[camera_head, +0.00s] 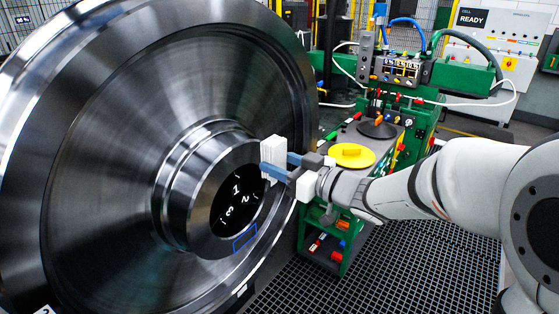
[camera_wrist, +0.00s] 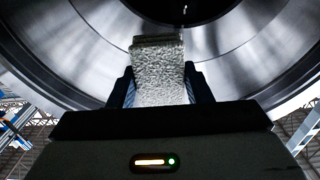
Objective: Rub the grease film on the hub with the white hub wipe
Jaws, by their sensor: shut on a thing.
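The large steel rail wheel (camera_head: 110,110) fills the left of the head view, its hub (camera_head: 178,205) standing out around a dark bore. A blue outlined patch (camera_head: 245,239) lies on the lower right of the hub's face; I cannot make out a grease film for sure. My gripper (camera_head: 276,166) is shut on the white hub wipe (camera_head: 271,150), in front of the hub's upper right edge. Whether the wipe touches the hub is not clear. In the wrist view, the rough-faced wipe (camera_wrist: 159,80) stands between the two fingers, with the wheel behind it.
White digits 1, 2 and 3 (camera_head: 240,199) show in the dark bore. A green workbench cart (camera_head: 345,190) with a yellow round lid (camera_head: 351,155) and small tools stands behind my gripper. A green machine (camera_head: 400,100) stands behind it. Grating floor (camera_head: 400,270) is open at lower right.

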